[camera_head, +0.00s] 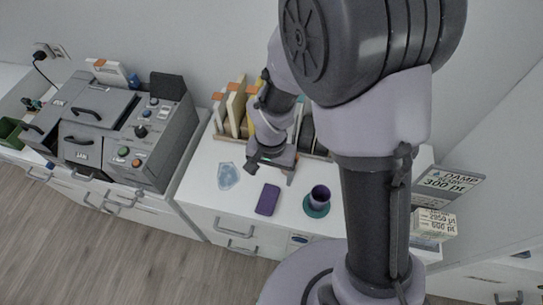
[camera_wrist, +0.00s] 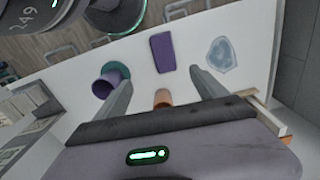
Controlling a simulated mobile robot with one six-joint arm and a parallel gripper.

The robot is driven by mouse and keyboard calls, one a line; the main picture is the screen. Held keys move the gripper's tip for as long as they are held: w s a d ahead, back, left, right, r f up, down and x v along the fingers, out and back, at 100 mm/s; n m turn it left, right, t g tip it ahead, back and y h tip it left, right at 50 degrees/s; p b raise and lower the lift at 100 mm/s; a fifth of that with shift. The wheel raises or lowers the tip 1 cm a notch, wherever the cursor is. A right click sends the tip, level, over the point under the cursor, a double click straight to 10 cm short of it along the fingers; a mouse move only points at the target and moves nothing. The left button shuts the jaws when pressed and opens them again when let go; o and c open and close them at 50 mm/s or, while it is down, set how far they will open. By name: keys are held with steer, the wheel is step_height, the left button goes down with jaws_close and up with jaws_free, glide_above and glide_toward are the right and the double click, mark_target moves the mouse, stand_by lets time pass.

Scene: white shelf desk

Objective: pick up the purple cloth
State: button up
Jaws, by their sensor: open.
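The purple cloth (camera_head: 268,199) lies flat as a small folded rectangle on the white desk (camera_head: 215,208), near its front edge. It also shows in the wrist view (camera_wrist: 162,53), just beyond my fingertips. My gripper (camera_head: 272,174) hangs above the desk, behind the cloth and apart from it. In the wrist view my gripper (camera_wrist: 160,77) has its two fingers wide apart, with nothing held between them. The cloth is fully visible in the wrist view.
Right of the cloth, a purple cup (camera_head: 319,194) stands on a green saucer (camera_head: 316,210). To its left lies a pale blue translucent item (camera_head: 228,176). Upright books or folders (camera_head: 236,108) line the back. A grey machine (camera_head: 130,125) stands further left.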

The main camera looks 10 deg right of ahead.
steer(key=b, duration=0.4)
glide_above(268, 198)
steer(key=f, duration=1)
steer(key=shift+s+d+f, duration=0.15)
steer(key=shift+d+f, duration=0.15)
steer(key=shift+f, duration=0.05)
steer(key=f, duration=0.1)
steer(key=f+b, duration=0.1)
steer(key=f, duration=0.1)
steer(key=f+b, duration=0.1)
steer(key=f, duration=0.1)
steer(key=shift+w+a+f, duration=0.2)
steer(key=shift+a+f, duration=0.05)
steer(key=shift+a, duration=0.1)
steer(key=shift+r, duration=0.2)
steer(key=shift+c, duration=0.9)
steer(key=c, duration=1.3)
steer(key=shift+r+p, duration=0.3)
steer(key=shift+r, duration=0.15)
step_height(268, 198, up, 3)
steer(key=shift+f+p, duration=0.2)
steer(key=shift+p, duration=0.45)
steer(key=s+a+r+p, duration=0.1)
steer(key=s+p, duration=0.9)
steer(key=s, duration=0.6)
steer(key=shift+r+p, duration=0.2)
steer(key=shift+p, duration=0.1)
